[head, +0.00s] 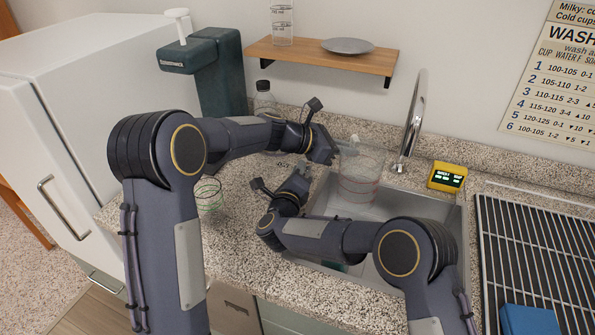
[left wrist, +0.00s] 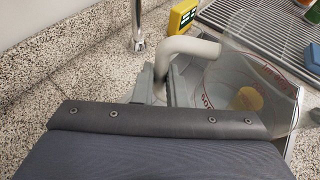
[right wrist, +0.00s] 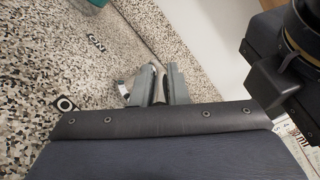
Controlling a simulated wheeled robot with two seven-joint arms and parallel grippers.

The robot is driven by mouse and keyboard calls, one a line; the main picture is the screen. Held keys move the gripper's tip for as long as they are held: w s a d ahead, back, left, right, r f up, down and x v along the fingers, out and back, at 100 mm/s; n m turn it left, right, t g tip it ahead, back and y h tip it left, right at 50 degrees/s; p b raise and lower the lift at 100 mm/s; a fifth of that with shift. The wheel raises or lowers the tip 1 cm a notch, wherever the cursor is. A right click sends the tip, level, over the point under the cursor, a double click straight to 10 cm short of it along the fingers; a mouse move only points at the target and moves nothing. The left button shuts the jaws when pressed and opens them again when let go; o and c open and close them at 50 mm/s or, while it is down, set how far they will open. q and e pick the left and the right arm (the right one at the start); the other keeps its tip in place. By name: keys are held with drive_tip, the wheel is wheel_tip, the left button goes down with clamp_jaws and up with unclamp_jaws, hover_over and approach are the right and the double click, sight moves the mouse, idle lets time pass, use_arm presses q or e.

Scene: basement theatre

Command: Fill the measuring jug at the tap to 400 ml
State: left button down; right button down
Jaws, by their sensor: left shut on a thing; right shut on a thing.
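The clear measuring jug (head: 358,172) with red markings is over the sink (head: 425,205). My left gripper (head: 329,153) is shut on its pale grey handle; the handle (left wrist: 190,46) and jug (left wrist: 277,85) also show in the left wrist view. A yellowish round patch shows through the jug. I cannot tell a water level. The chrome tap (head: 413,115) rises behind the sink, right of the jug. My right gripper (head: 303,172) is left of the jug, shut on a small silvery thing (right wrist: 146,76) that I cannot identify.
A yellow display box (head: 447,177) stands right of the tap, beside a wire drying rack (head: 535,250). A green machine (head: 218,75), a bottle (head: 265,98) and a green-lined glass (head: 208,193) stand left. A wooden shelf (head: 310,57) hangs above.

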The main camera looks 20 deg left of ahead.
drive_tip(key=m+h, duration=0.1)
drive_tip(key=a+m+h, duration=0.1)
drive_tip(key=h, duration=0.1)
drive_tip(key=shift+a+r, duration=0.1)
drive_tip(key=shift+w+a+m+h, duration=0.15)
drive_tip(key=shift+a+m+h, duration=0.1)
drive_tip(key=shift+m+h, duration=0.6)
drive_tip(key=shift+w+a+m+h, duration=0.1)
drive_tip(key=shift+a+m+h, duration=0.25)
drive_tip(key=shift+h, duration=0.9)
drive_tip(key=shift+d, duration=0.1)
drive_tip(key=c, duration=1.5)
unclamp_jaws()
drive_tip(key=shift+o, duration=0.2)
drive_tip(key=shift+y, duration=0.3)
